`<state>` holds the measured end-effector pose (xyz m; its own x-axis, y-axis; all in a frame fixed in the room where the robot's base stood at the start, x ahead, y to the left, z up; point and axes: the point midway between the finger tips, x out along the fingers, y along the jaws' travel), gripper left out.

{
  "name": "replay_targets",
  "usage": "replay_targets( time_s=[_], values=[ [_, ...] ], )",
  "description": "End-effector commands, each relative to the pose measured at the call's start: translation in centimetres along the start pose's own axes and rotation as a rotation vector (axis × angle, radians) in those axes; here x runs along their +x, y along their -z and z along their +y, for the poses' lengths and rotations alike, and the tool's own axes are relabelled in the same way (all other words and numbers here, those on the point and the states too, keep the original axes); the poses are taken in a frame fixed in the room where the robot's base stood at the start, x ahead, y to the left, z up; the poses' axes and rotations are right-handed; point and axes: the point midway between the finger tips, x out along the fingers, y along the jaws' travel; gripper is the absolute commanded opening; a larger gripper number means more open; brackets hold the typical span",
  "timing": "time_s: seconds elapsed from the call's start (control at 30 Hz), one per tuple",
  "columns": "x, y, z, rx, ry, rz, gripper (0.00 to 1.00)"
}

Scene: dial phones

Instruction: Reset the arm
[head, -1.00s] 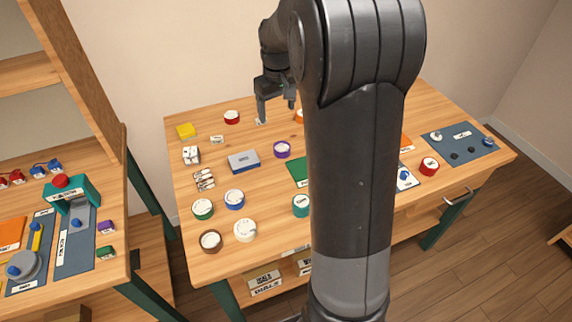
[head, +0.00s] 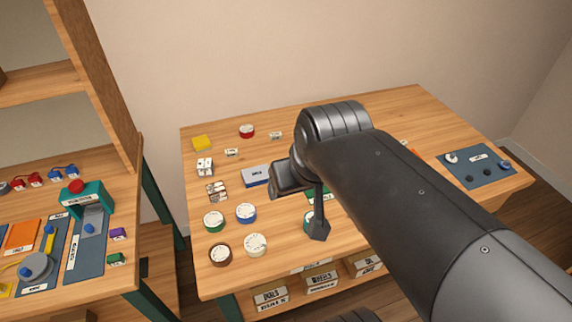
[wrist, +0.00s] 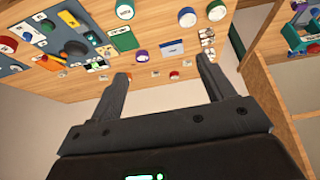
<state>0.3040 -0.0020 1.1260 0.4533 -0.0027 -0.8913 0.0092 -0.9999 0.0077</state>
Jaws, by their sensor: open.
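My gripper (head: 318,232) is in front of the table's middle in the head view, with a finger pointing down. In the wrist view my gripper (wrist: 162,69) has its two fingers wide apart with nothing between them. The wrist view shows the tabletop (wrist: 150,90) upside down, beyond the fingertips. My arm stretches from the lower right over the table and hides part of its middle and right side. The gripper's exact height above the table cannot be told.
The wooden table holds round dials, such as a green one (head: 214,222), a blue one (head: 246,213) and a cream one (head: 256,245). A blue-grey box (head: 256,176) lies near my gripper. A blue-grey panel (head: 485,178) is at right. A bench with a teal stand (head: 92,197) is at left.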

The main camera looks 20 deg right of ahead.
Motion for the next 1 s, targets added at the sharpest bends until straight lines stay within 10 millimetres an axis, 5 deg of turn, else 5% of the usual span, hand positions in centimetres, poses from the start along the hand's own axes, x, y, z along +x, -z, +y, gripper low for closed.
replay_targets(
  time_s=[0.2, 1.0],
  values=[
    [-0.17, -1.58, -0.26, 0.012, 0.002, 0.022, 0.75],
    [-0.18, -1.53, -0.26, 0.012, 0.002, 0.021, 0.75]
  ],
)
